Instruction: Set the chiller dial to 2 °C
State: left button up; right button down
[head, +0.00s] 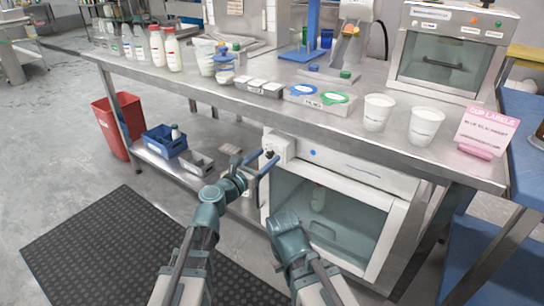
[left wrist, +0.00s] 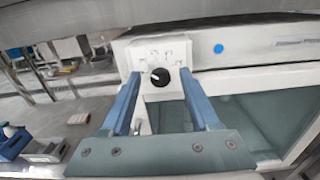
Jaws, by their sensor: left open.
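The chiller (head: 335,205) is a white cabinet with a glass door under the steel bench. Its black round dial (left wrist: 160,77) with a white pointer mark sits on a white panel at the cabinet's upper left corner. The small markings around the dial are too blurred to read. My left gripper (left wrist: 157,88) is open, with its blue fingers on either side of the dial in the left wrist view; I cannot tell whether they touch it. In the head view, the left gripper (head: 264,166) is in front of the panel. My right arm shows, but its gripper fingers are not visible.
A blue button (left wrist: 218,48) is right of the dial panel. The steel bench (head: 400,157) overhangs the chiller and carries cups, bottles and trays. A blue bin (head: 165,141) and grey tray stand on the lower shelf at left.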

pick_arm(q)
jog(key=shift+w+d, duration=0.1)
jog(key=shift+w, duration=0.05)
grip_shut()
